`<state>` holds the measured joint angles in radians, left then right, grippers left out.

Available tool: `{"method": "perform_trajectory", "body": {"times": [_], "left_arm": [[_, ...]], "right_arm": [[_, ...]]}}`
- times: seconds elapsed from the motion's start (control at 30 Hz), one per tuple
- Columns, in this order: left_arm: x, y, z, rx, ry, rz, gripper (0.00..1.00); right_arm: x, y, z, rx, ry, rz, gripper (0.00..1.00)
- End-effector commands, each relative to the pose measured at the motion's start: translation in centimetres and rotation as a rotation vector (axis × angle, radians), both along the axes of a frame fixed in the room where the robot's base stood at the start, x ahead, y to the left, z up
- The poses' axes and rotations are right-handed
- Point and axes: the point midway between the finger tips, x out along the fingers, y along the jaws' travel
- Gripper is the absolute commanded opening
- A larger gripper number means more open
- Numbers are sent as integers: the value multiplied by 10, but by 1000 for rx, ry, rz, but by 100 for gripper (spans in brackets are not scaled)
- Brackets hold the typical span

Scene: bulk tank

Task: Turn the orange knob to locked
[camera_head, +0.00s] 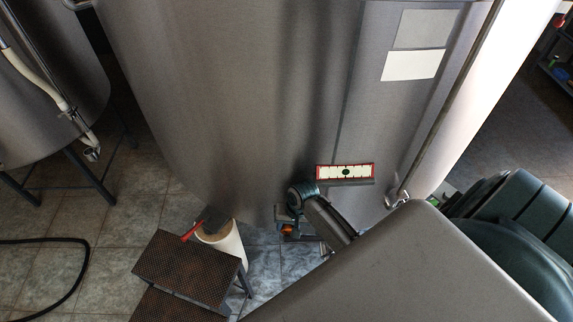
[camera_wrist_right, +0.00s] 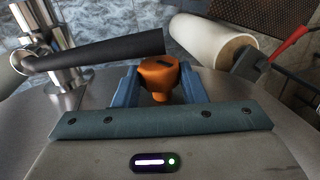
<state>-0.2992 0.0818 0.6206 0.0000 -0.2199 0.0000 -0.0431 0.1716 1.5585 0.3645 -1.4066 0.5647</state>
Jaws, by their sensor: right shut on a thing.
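The orange knob (camera_wrist_right: 160,78) shows in the right wrist view between the two blue fingers of my right gripper (camera_wrist_right: 158,88), which is shut on it. A dark mark lies on the knob's top. In the head view only a small bit of the orange knob (camera_head: 287,229) shows, low at the foot of the big steel tank (camera_head: 250,90). My right gripper (camera_head: 288,222) reaches there, partly hidden by my own arm. Whether the knob stands at locked cannot be read. My left gripper is in neither view.
A dark handle (camera_wrist_right: 100,55) on steel piping runs close to the left of the knob. A white cylinder (camera_wrist_right: 210,38) stands to the right. A rusty step (camera_head: 187,268) stands on the tiled floor. A red-framed label plate (camera_head: 345,172) is on the tank above.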

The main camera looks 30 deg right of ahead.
Motion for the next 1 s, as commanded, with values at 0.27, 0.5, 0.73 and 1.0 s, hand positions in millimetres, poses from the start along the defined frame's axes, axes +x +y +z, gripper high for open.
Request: {"method": "perform_trajectory", "body": {"times": [0.27,0.5,0.73,1.0], "left_arm": [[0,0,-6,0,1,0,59],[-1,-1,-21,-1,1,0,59],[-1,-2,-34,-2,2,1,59],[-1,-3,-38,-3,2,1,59]], "right_arm": [[2,-7,1,201,-140,1,15],[1,-8,-2,352,-232,2,15],[1,-8,-2,446,-291,2,15],[0,-8,0,490,-316,3,15]]}}
